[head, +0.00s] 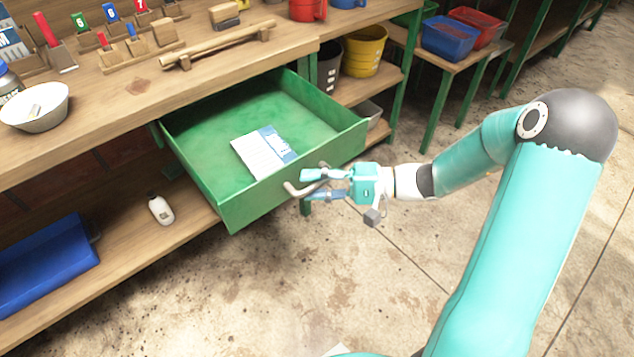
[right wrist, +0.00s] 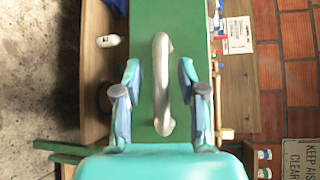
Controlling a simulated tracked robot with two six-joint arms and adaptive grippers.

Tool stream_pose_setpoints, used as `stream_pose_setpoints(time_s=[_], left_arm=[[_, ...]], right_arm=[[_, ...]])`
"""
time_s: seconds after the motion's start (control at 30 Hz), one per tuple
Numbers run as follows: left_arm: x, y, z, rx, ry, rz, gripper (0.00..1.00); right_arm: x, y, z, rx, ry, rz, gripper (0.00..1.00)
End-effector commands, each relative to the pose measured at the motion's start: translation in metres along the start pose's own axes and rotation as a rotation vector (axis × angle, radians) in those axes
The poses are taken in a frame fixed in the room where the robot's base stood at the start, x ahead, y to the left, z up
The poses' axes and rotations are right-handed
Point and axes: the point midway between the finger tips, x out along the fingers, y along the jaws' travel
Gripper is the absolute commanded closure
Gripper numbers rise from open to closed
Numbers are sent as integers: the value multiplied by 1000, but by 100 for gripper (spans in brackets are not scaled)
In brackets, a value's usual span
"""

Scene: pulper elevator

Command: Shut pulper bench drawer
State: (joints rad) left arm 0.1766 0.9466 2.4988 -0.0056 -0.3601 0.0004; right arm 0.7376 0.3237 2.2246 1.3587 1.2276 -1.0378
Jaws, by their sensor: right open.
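The green drawer (head: 240,205) is pulled well out of the wooden bench (head: 110,105). A white and blue paper or booklet (head: 263,152) lies inside it. The drawer front has a curved metal handle (head: 290,188), which shows upright in the right wrist view (right wrist: 161,85). My right gripper (head: 308,184) is at the handle. In the right wrist view its fingers (right wrist: 160,80) are open, one on each side of the handle, with gaps between. Whether a finger touches the handle is not clear. My left gripper is not in view.
A white bowl (head: 36,108) and racks of tools stand on the bench top. A blue tray (head: 45,265) and white bottle (head: 160,209) are on the lower shelf. A yellow bucket (head: 364,52) is behind the drawer. The floor in front is open.

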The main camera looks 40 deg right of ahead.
Motion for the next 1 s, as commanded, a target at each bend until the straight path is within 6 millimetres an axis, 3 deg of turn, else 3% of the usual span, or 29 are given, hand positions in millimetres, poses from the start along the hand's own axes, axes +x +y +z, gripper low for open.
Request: stream_pose_setpoints(time_s=[0.2, 0.4, 0.47, 1.0], left_arm=[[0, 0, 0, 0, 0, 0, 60], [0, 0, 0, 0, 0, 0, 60], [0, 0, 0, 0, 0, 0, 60], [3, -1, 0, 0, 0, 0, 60]], right_arm=[[0, 0, 0, 0, 0, 0, 60], [0, 0, 0, 0, -1, 0, 93], [0, 0, 0, 0, -1, 0, 100], [0, 2, -7, 1, 12, 2, 100]])
